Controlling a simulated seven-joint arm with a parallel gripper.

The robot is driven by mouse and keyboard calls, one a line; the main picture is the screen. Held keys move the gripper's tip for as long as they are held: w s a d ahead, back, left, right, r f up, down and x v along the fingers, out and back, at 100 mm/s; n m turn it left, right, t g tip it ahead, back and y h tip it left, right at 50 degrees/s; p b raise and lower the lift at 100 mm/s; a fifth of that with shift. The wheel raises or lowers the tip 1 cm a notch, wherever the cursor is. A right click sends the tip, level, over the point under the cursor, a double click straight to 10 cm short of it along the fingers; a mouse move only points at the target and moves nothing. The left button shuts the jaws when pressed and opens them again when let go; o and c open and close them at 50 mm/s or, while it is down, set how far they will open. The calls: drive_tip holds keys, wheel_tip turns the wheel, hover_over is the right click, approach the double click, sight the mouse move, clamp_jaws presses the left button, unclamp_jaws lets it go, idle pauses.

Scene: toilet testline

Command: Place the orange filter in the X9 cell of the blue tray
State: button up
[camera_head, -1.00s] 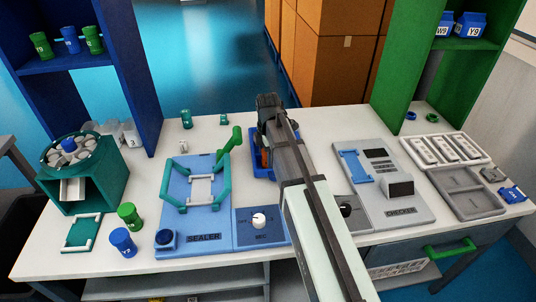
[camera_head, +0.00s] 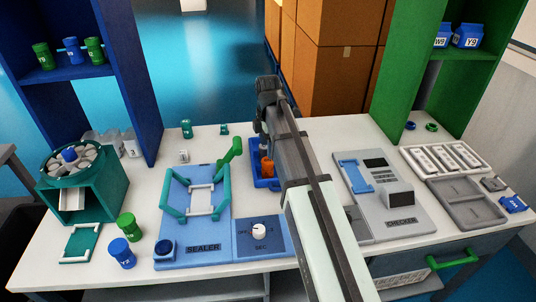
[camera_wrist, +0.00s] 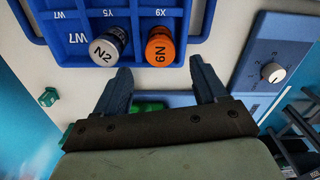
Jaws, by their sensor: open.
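The orange filter (camera_wrist: 160,47), with its label upside down in the wrist view, stands in the blue tray (camera_wrist: 68,46), in the cell beside the X9 mark. It also shows in the head view as a small orange patch (camera_head: 267,168) beside my arm. A grey-capped filter marked N2 (camera_wrist: 108,47) stands left of it in the wrist view, by the Y5 mark. My gripper (camera_wrist: 162,75) is open, its fingers apart, with nothing held between them. The orange filter is beyond the fingertips. My arm hides part of the tray (camera_head: 266,184) in the head view.
The blue sealer (camera_head: 200,235) stands left of the tray, and the grey checker (camera_head: 385,200) right. Green and blue cups (camera_head: 126,226) stand at the front left. White racks (camera_head: 445,158) and a grey tray (camera_head: 465,202) are at the right.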

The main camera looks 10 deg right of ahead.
drive_tip(key=shift+r, duration=1.65)
